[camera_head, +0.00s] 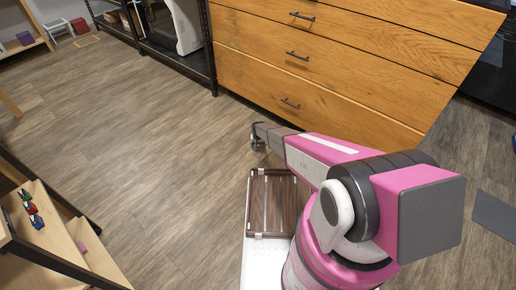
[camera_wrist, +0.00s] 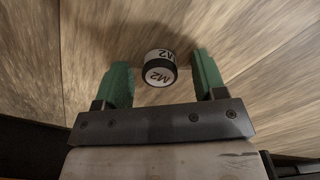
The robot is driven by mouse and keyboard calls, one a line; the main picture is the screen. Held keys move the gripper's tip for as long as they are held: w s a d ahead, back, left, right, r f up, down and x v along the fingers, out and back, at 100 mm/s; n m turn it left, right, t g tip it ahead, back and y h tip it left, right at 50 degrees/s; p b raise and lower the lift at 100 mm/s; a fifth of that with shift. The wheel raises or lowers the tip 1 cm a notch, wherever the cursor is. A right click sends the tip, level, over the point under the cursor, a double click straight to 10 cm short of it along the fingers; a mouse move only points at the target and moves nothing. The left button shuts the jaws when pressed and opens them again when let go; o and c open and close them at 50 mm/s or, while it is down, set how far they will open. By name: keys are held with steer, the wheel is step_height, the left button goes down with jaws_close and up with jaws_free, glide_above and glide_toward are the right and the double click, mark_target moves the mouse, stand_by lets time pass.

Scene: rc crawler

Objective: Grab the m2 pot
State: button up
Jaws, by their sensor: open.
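The m2 pot (camera_wrist: 160,66) is a small round container with a dark body, white bands and "M2" lettering on its top and side. In the wrist view it is at the upper middle, beyond the wood-look floor's near part and between the lines of my two green fingers. My gripper (camera_wrist: 162,75) is open, with one finger on each side of the pot and a gap to both. In the head view my gripper (camera_head: 258,136) is at the end of the pink arm, in front of the wooden drawers; the pot cannot be made out there.
A wooden drawer cabinet (camera_head: 320,60) with dark handles stands just beyond my gripper. A black-framed shelf (camera_head: 150,45) is at the back left. A low wooden shelf (camera_head: 60,240) with small coloured items is at the lower left. The floor (camera_head: 130,130) between is clear.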

steer(key=c, duration=1)
